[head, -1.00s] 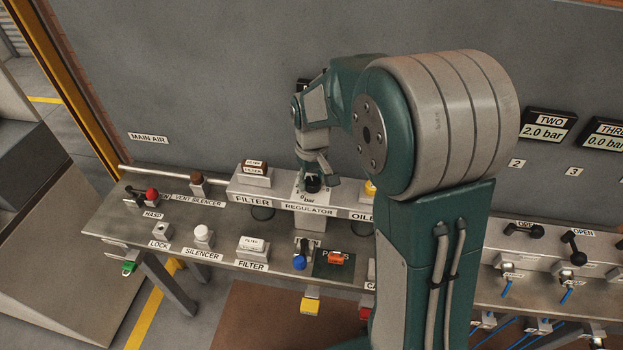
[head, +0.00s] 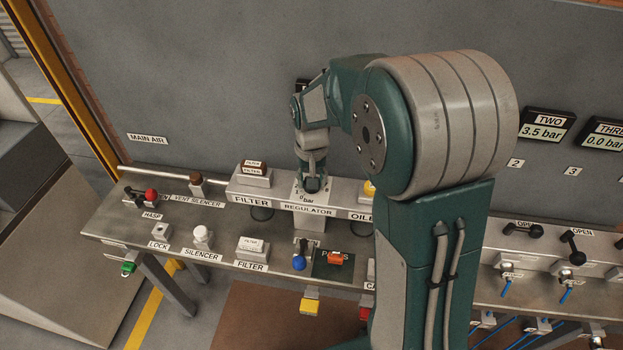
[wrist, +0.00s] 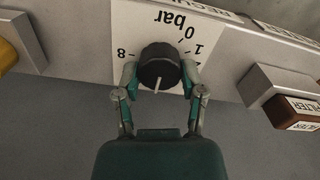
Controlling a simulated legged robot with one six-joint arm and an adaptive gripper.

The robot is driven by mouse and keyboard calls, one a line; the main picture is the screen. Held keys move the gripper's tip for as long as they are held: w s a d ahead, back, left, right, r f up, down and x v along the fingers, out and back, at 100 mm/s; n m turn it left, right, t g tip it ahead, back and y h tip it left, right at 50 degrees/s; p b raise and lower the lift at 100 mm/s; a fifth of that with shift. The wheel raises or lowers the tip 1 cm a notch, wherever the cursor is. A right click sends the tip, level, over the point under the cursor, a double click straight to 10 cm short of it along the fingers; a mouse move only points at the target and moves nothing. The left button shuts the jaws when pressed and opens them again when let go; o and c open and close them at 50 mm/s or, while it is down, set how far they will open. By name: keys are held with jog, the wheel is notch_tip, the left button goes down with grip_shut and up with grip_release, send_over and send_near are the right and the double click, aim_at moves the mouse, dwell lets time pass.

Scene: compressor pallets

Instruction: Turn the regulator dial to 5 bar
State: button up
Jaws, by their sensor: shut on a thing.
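The black regulator dial (wrist: 158,62) sits on a white scale plate (wrist: 140,18) marked 0, 1 and 8 with "bar". Its white pointer line points toward my wrist, away from the word "bar". The scale marks there are hidden. My gripper (wrist: 160,76) is shut on the dial, with one finger on each side. In the head view my gripper (head: 313,183) is over the dial, above the REGULATOR label (head: 307,210). The display TWO (head: 543,130) on the wall reads 3.5 bar.
Filter blocks (head: 252,175) stand left of the regulator. A yellow-topped part (head: 369,187) is at its right, partly behind my arm. A blue-knobbed lever (head: 299,263) and an orange piece (head: 334,258) are on the lower shelf. Display THREE (head: 606,135) reads 0.0 bar.

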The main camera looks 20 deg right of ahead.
jog(key=o, duration=1.1)
jog(key=shift+w, duration=0.1)
jog(key=shift+o, duration=0.2)
notch_tip(320, 180, up, 12)
jog(key=shift+a+f, duration=0.1)
